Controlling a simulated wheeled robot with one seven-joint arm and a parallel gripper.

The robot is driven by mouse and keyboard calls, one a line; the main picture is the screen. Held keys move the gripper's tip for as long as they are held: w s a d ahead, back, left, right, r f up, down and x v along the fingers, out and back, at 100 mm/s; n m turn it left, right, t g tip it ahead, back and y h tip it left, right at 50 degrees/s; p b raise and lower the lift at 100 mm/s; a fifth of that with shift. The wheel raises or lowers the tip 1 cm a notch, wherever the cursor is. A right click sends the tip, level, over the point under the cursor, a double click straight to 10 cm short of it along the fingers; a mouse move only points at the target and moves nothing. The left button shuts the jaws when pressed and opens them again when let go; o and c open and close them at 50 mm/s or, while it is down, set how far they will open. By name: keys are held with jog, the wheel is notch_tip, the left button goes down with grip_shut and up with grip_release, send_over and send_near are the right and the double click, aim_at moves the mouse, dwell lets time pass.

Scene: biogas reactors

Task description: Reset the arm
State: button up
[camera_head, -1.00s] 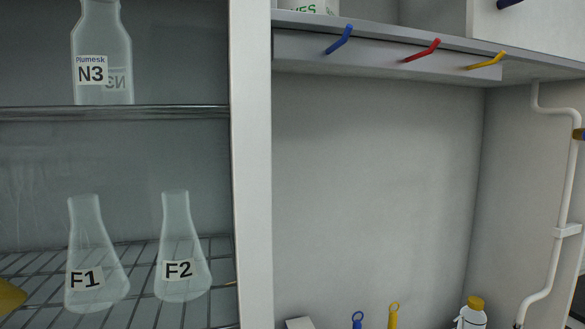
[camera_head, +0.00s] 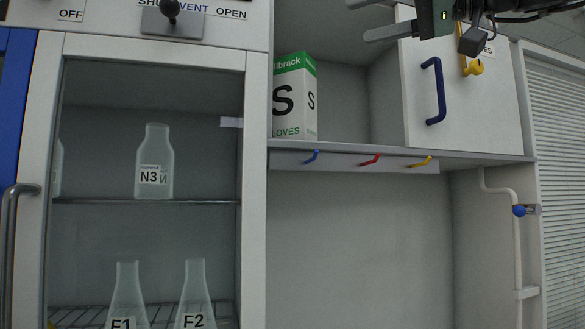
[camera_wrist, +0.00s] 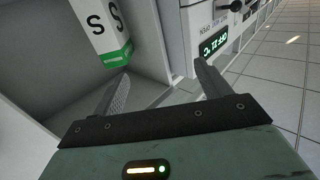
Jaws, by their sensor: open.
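My gripper (camera_head: 370,19) shows at the top of the head view, coming in from the upper right in front of the upper shelf area. Its two fingers are apart with nothing between them. In the wrist view the open fingers (camera_wrist: 162,74) point toward a shelf compartment, and the space between them is empty. A white and green glove box (camera_head: 295,100) stands on the shelf, left of and below my gripper. In the wrist view the glove box (camera_wrist: 103,30) is beyond the fingers and apart from them.
Blue, red and yellow hooks (camera_head: 370,160) line the shelf edge. Glassware, including bottle N3 (camera_head: 155,165), stands in the left cabinet. The wall below the hooks is clear.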

jog(key=a+f+m+g+h+b, duration=0.1)
jog(key=a+f+m+g+h, duration=0.2)
jog(key=f, duration=1.6)
jog(key=a+f+m+g+h+b, duration=0.15)
jog(key=a+f+h, duration=0.3)
jog(key=f, duration=1.35)
jog(key=s+d+f+g+h, duration=0.1)
jog(key=s+d+f+h, duration=0.1)
jog(key=s+f, duration=0.4)
jog(key=s+d+f+g+h, duration=0.2)
jog(key=s+f, duration=0.4)
jog(key=f, duration=0.7)
jog(key=s+d+f+g+h, duration=0.1)
jog(key=s+d+f+h, duration=0.2)
jog(key=f, duration=0.6)
jog(key=s+d, duration=0.2)
jog(key=s, duration=0.1)
jog(key=shift+s+d+f+h+b, duration=0.15)
jog(key=shift+s+d+h+b, duration=0.1)
jog(key=shift+h+b, duration=0.1)
